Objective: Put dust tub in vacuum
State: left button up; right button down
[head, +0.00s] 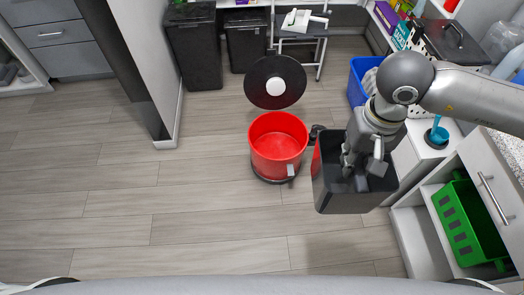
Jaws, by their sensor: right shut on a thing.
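The dust tub (345,203) appears to be the dark grey, open-topped box with a red left side, right of centre in the head view. My right gripper (352,165) is shut on it, with the fingers partly hidden inside the opening, so the exact contact is unclear. The vacuum (277,150) appears to be the red round body, open at the top, on a dark base on the floor. Its round black lid (275,82) with a white centre stands raised behind it. The tub is just right of the vacuum, outside its opening. My left gripper is out of view.
Dark bins (195,50) and a small grey table (302,32) stand at the back. A blue crate (357,78) is behind my right arm. A cabinet with a green basket (468,225) is on the right. The wooden floor (160,220) to the left is clear.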

aim_at(276, 152)
jog(key=i+l+u, duration=0.3)
jog(key=i, duration=0.2)
jog(key=i+l+u, duration=0.25)
jog(key=i+l, duration=0.55)
